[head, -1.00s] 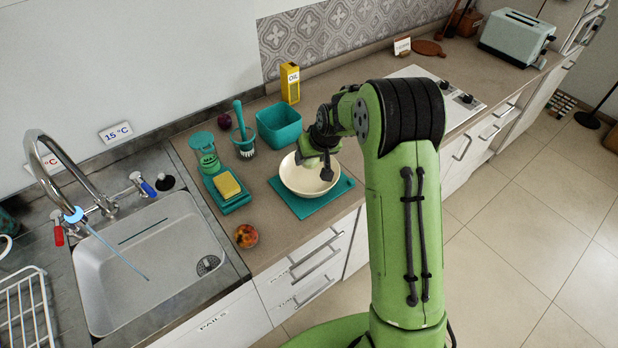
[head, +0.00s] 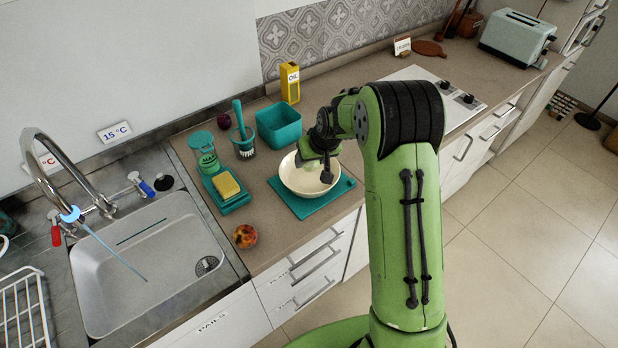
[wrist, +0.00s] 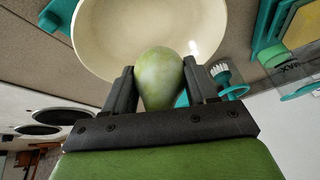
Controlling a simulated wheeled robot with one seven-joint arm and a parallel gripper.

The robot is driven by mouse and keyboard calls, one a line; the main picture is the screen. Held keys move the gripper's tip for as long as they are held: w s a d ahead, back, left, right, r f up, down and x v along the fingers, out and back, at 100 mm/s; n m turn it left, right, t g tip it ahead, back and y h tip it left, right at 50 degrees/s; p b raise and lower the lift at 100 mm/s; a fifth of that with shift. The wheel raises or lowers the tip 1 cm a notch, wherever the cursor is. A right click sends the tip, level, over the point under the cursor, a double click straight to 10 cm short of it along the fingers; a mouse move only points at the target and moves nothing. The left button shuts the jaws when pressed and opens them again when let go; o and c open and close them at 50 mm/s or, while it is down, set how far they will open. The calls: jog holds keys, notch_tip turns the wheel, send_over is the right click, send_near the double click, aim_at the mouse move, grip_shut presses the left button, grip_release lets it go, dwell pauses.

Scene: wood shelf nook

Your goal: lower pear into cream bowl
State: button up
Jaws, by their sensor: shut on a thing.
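My gripper (wrist: 163,92) is shut on the green pear (wrist: 160,75), with one dark finger on each side of it in the wrist view. The cream bowl (wrist: 105,40) lies beyond the pear in that view, and the pear overlaps its rim. In the head view my gripper (head: 322,165) is over the cream bowl (head: 291,181), which stands on a teal board (head: 308,208). The pear is hard to make out there. I cannot tell how far the pear is above the bowl's bottom.
Left of the bowl are a yellow sponge (head: 226,185) on a teal tray and a brush in a glass (head: 244,150). A teal tub (head: 279,125) and an oil box (head: 290,83) stand behind. A peach (head: 245,236) sits near the counter's front edge, by the sink (head: 150,260).

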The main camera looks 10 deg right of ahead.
aim_at(311, 170)
jog(key=shift+f+b, duration=1.95)
jog(key=shift+f, duration=0.25)
dwell(0.8)
dwell(0.3)
jog(key=o, duration=1.2)
jog(key=shift+c, duration=0.2)
jog(key=p+v, duration=0.2)
jog(key=v, duration=1.3)
jog(key=s+a+r, duration=0.2)
jog(key=s+r, duration=0.5)
jog(key=s, duration=0.5)
jog(key=s+h, duration=0.1)
jog(key=s, duration=1.5)
jog(key=shift+a+f+m+t+h, duration=0.2)
jog(key=shift+m+t+h, duration=0.1)
jog(key=shift+m, duration=0.1)
